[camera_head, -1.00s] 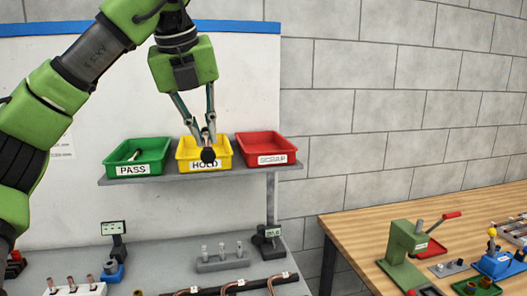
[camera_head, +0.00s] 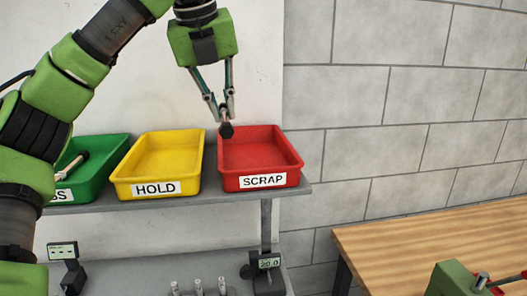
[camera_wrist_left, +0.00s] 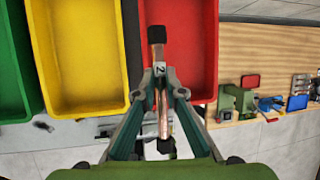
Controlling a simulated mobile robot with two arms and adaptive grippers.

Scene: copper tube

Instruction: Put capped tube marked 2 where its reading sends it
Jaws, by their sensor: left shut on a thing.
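My left gripper (camera_head: 224,114) is shut on a copper tube with a black cap (camera_head: 226,131). In the left wrist view the tube (camera_wrist_left: 162,100) carries a white tag marked 2, and my left gripper (camera_wrist_left: 163,95) grips it near the tag. The tube hangs above the left rear part of the red SCRAP bin (camera_head: 262,182), beside the yellow HOLD bin (camera_head: 155,189). The green bin (camera_head: 95,188) at the left, its label partly hidden by my arm, holds a capped tube (camera_head: 70,167). The HOLD and SCRAP bins look empty. My right gripper is not in view.
The bins stand on a grey shelf (camera_head: 215,203). A wooden bench (camera_head: 430,240) with a green press (camera_head: 460,280) stands at the right.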

